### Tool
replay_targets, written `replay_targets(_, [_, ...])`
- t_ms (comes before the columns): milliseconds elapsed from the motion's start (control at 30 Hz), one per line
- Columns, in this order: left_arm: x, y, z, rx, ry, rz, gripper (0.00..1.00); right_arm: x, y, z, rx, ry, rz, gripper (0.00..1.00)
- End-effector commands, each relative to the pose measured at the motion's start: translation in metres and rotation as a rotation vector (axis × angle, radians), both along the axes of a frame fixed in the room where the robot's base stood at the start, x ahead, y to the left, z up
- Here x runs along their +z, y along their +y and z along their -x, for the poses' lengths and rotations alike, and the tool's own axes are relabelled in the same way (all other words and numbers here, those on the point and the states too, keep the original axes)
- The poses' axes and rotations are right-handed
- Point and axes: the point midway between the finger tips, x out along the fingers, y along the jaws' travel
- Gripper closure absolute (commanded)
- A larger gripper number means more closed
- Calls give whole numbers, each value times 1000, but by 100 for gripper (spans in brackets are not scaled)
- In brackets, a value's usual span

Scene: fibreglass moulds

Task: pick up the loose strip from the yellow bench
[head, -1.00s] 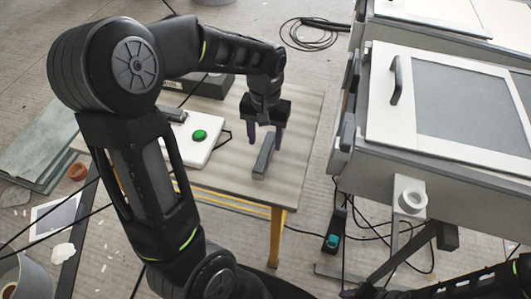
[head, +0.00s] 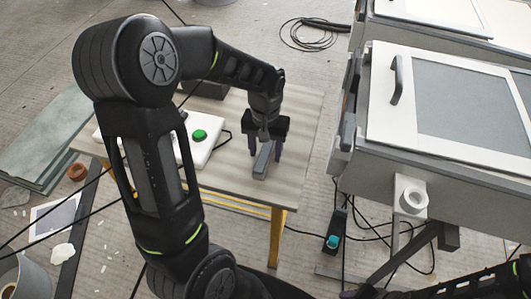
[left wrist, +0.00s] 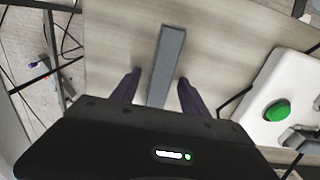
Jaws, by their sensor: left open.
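The loose strip (head: 263,161) is a short dark grey bar lying on the yellow-legged bench (head: 292,135), near its front right part. It also shows in the left wrist view (left wrist: 167,62), running away from my gripper. My left gripper (head: 265,155) points down at the strip from above. In the left wrist view its two dark fingers (left wrist: 157,90) are open, one on each side of the strip, with a gap on both sides. The strip's near end is hidden behind the gripper body. My right gripper cannot be made out; only part of a dark arm shows at the lower right.
A white box with a green button (head: 199,135) stands on the bench left of the strip; it also shows in the left wrist view (left wrist: 277,110). A grey cabinet with a white-framed lid (head: 440,100) stands to the right. Cables lie on the floor.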

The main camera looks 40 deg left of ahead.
Motion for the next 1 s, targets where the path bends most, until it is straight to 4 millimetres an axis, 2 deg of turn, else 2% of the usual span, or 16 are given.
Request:
replay_targets(167, [0, 0, 0, 0, 0, 0, 47, 0, 0, 0, 0, 0, 0, 64])
replay_targets(800, [0, 0, 0, 0, 0, 0, 99, 0, 0, 0, 0, 0, 0, 64])
replay_targets(1000, [0, 0, 0, 0, 0, 0, 100, 0, 0, 0, 0, 0, 0, 64])
